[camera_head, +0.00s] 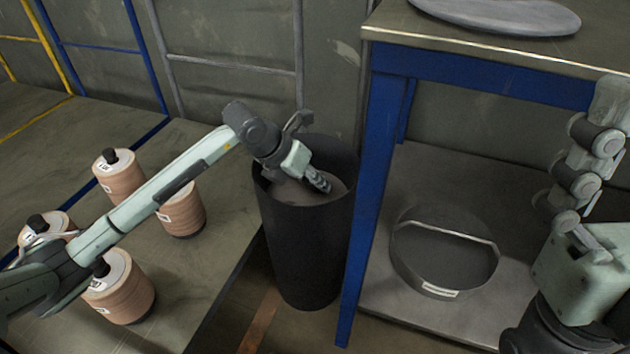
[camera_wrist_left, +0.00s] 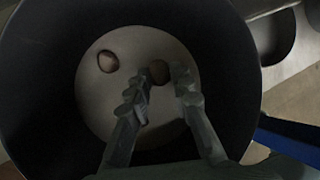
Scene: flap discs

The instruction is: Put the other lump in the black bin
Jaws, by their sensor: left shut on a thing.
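The black bin (camera_head: 305,245) stands on the floor between the left platform and the blue-legged table. My left gripper (camera_head: 318,180) reaches down into its mouth. In the left wrist view, the dark bin wall (camera_wrist_left: 45,110) surrounds a pale round bottom. The left gripper (camera_wrist_left: 160,78) is shut on a brown lump (camera_wrist_left: 158,72), held between its fingertips over the bin's inside. Another brown lump (camera_wrist_left: 108,61) lies in the bin, left of the fingers. Neither lump can be made out in the head view. My right gripper is not in view.
Several copper-coloured spools (camera_head: 180,208) stand on the left platform. The blue table leg (camera_head: 372,190) is close to the bin's right side. A round dark container with a handle (camera_head: 440,255) sits on the table's lower shelf. A grey oval plate (camera_head: 500,15) lies on top.

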